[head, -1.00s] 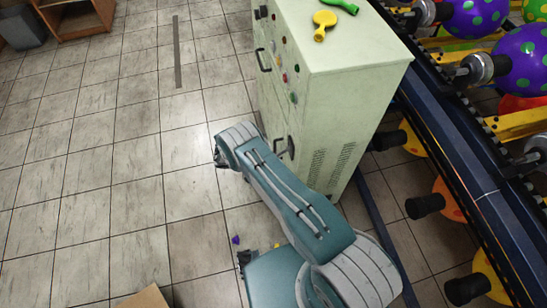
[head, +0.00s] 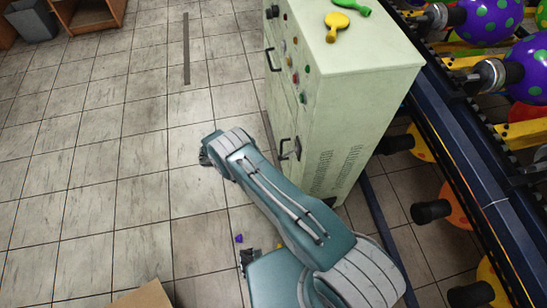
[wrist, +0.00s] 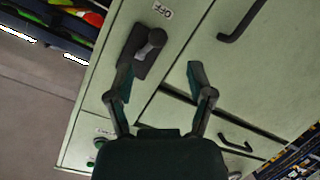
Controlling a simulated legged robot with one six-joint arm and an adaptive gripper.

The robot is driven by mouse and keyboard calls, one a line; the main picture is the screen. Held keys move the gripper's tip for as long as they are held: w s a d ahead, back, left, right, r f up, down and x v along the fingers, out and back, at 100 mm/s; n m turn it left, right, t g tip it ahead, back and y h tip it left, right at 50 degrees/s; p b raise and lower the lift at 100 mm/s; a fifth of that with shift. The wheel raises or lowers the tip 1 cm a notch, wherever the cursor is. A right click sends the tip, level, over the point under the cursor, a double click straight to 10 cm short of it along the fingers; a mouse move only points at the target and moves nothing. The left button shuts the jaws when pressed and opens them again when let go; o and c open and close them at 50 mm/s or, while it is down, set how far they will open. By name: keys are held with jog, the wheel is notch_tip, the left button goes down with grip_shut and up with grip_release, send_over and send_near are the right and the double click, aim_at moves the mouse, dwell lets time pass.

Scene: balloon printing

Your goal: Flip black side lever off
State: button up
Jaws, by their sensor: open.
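The black side lever (wrist: 150,45) sits on a dark plate on the pale green cabinet (wrist: 190,55) in the wrist view. An upside-down "OFF" label (wrist: 162,10) is beside it. In the head view the lever (head: 291,149) shows low on the cabinet's front face, near its near edge. My gripper (wrist: 160,73) is open and empty, facing the panel. Its left finger overlaps the lever's plate in the picture; I cannot tell whether it touches. In the head view my gripper (head: 206,154) is left of the cabinet, its fingers mostly hidden by the wrist.
Colored buttons (head: 295,70) and a black door handle (head: 270,59) are on the cabinet front. A machine with polka-dot balloons (head: 487,20) stands right. Open tiled floor (head: 100,170) lies left. A box (head: 146,296) is at the bottom.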

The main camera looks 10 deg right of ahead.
jog(key=v, duration=0.4)
jog(key=shift+a, duration=0.35)
jog(key=shift+w+r, duration=0.1)
jog(key=shift+r, duration=0.05)
